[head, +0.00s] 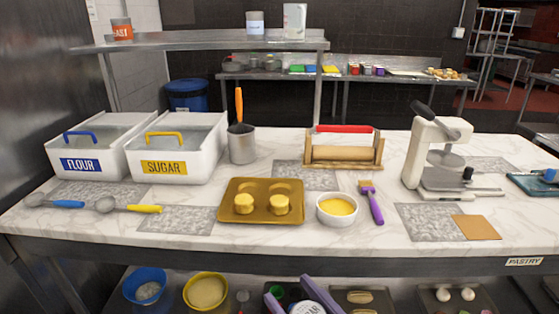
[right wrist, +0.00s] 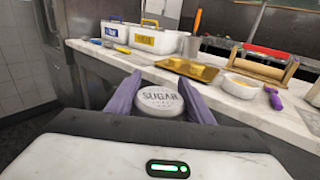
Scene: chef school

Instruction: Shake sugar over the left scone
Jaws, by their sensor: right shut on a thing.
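The left scone (head: 244,203) and the right scone (head: 279,204) sit side by side near the front of a gold baking tray (head: 262,186) on the marble counter. My right gripper (head: 288,288) is at the bottom of the head view, in front of the counter edge and below the tray. Its purple fingers are shut around a shaker with a round white lid (right wrist: 160,102) marked SUGAR, lid facing the wrist camera. In the head view only the shaker's top shows at the bottom edge. In the right wrist view the tray (right wrist: 186,68) is beyond the fingers. My left gripper is not in view.
White FLOUR (head: 85,140) and SUGAR (head: 180,145) bins stand back left. A bowl of yellow liquid (head: 337,209) and a purple brush (head: 372,203) are right of the tray. The counter's front edge (head: 300,247) lies between gripper and tray. A lower shelf holds bowls.

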